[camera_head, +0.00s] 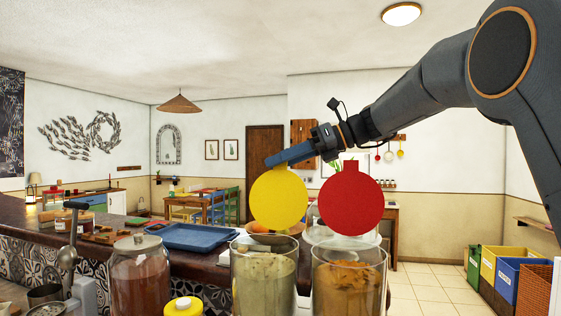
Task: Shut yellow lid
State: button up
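The round yellow lid (279,203) stands upright, its flat face toward the camera, above the rear rim of a glass jar (264,282) with pale green contents. The jar's mouth is uncovered. My gripper (271,161) reaches in from the upper right, its blue-grey fingers at the top edge of the yellow lid. I cannot tell whether they touch it, or whether they are open or shut, as they show side-on.
A red lid (350,203) stands upright beside the yellow one, above a jar of orange-brown contents (349,286). A jar with reddish contents (140,280), a small yellow-capped container (183,306) and a blue tray (190,236) are to the left. Coloured bins (507,272) stand at right.

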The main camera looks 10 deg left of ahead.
grip_shut()
dwell(1.3)
